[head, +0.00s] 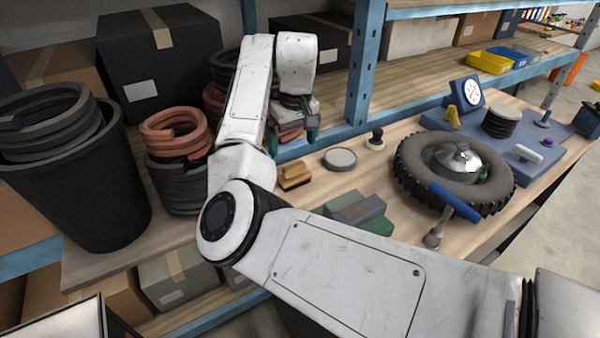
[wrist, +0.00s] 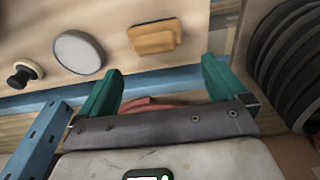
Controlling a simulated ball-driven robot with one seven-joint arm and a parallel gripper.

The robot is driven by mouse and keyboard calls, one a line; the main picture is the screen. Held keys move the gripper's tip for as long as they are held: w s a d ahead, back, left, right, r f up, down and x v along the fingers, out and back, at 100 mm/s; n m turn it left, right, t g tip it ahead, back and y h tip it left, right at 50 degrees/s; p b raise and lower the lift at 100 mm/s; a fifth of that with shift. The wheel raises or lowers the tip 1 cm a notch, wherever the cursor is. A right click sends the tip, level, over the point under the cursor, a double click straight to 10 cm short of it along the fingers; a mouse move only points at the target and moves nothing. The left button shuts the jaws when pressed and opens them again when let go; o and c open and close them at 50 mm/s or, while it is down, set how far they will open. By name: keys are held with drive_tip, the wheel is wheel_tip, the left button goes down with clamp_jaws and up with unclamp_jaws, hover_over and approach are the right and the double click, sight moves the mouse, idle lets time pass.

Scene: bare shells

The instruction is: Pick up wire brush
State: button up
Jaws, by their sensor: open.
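A tan wooden block with a raised grip, which looks like the wire brush (head: 294,177), lies on the wooden bench in the head view. In the wrist view the brush (wrist: 154,37) lies beyond the fingertips, between their lines; its bristles cannot be made out. My gripper (head: 291,138) is open, its green fingers apart, above and behind the brush, not touching it. In the wrist view my gripper (wrist: 160,75) spans a blue shelf beam, with a reddish thing partly hidden behind the palm edge.
A round grey disc (head: 340,158) and a dark knobbed stamp (head: 376,139) lie right of the brush. Green-grey blocks (head: 358,212) sit in front. A tyre (head: 455,168) lies farther right.

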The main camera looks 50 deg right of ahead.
sight(294, 164)
drive_tip(key=shift+w+d+f+p, duration=0.15)
drive_tip(key=shift+f+p, duration=0.35)
drive_tip(key=shift+f, duration=1.65)
drive_tip(key=shift+w+d+f+p, duration=0.1)
drive_tip(key=shift+d+f+p, duration=0.25)
drive_tip(key=shift+f, duration=1.8)
drive_tip(key=shift+a, duration=0.1)
drive_tip(key=c, duration=0.7)
drive_tip(key=shift+r, duration=0.1)
drive_tip(key=shift+r, duration=0.45)
drive_tip(key=shift+s+a+r+b, duration=0.35)
drive_tip(key=shift+s+a+r, duration=0.25)
drive_tip(key=shift+s+r, duration=1.55)
drive_tip(key=shift+s+a+r+b, duration=0.4)
drive_tip(key=shift+s+a+r, duration=0.2)
drive_tip(key=shift+s+r, duration=1.55)
drive_tip(key=shift+s+a+r+b, duration=0.35)
drive_tip(key=shift+s+a+r, duration=0.25)
drive_tip(key=shift+s+r, duration=1.55)
